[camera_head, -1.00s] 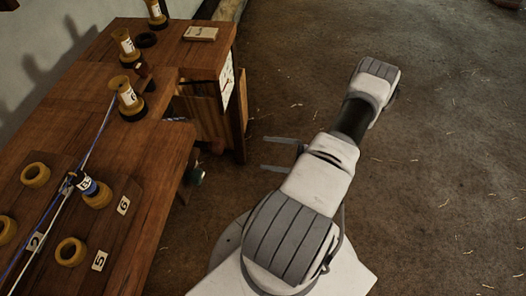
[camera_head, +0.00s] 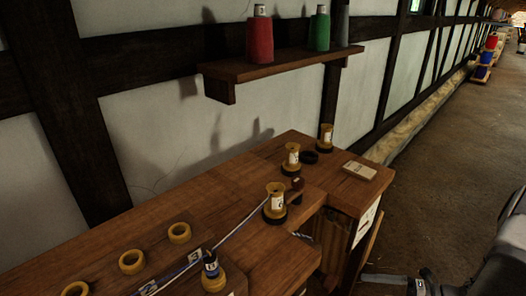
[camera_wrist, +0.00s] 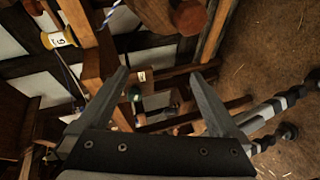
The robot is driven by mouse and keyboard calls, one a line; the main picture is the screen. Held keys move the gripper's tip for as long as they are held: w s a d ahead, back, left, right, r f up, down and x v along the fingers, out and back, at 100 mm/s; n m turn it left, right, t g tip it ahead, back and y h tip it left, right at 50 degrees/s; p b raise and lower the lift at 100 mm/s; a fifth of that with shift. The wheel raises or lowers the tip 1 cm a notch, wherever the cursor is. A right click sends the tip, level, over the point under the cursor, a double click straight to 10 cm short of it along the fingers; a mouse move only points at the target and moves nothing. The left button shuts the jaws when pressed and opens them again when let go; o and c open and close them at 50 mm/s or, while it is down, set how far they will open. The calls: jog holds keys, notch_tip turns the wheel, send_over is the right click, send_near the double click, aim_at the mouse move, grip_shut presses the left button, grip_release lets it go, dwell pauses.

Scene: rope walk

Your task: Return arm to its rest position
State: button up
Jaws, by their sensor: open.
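My arm (camera_head: 500,262) shows only in part at the lower right corner of the head view. My gripper (camera_wrist: 161,80) has its two fingers spread wide in the wrist view, with nothing between the tips. In the head view a grey finger (camera_head: 385,279) shows low down, just right of the wooden bench (camera_head: 215,205). The rest of the arm is cut off by the frame edge.
Yellow bobbins (camera_head: 275,203) and a blue-wound one (camera_head: 212,273) stand on the bench, with a cord (camera_head: 245,222) running between. Open floor (camera_head: 440,170) lies right of the bench.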

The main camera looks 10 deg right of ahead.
jog(key=a+r+n+g+h, duration=0.3)
jog(key=a+r+n+h, duration=0.3)
jog(key=r+n, duration=0.65)
jog(key=a+r+n+g+h, duration=0.4)
jog(key=a+r+n, duration=0.5)
jog(key=n, duration=0.7)
jog(key=s+a+r+n+t+h, duration=0.25)
jog(key=s+r+n, duration=0.2)
jog(key=n, duration=0.35)
jog(key=s+a+r+n+t+h, duration=0.1)
jog(key=s+a+r+n+t, duration=0.2)
jog(key=r+n, duration=0.35)
notch_tip(320, 180, up, 13)
jog(key=n+p, duration=0.1)
jog(key=p, duration=1.3)
jog(key=shift+s, duration=0.15)
jog(key=shift+d, duration=0.1)
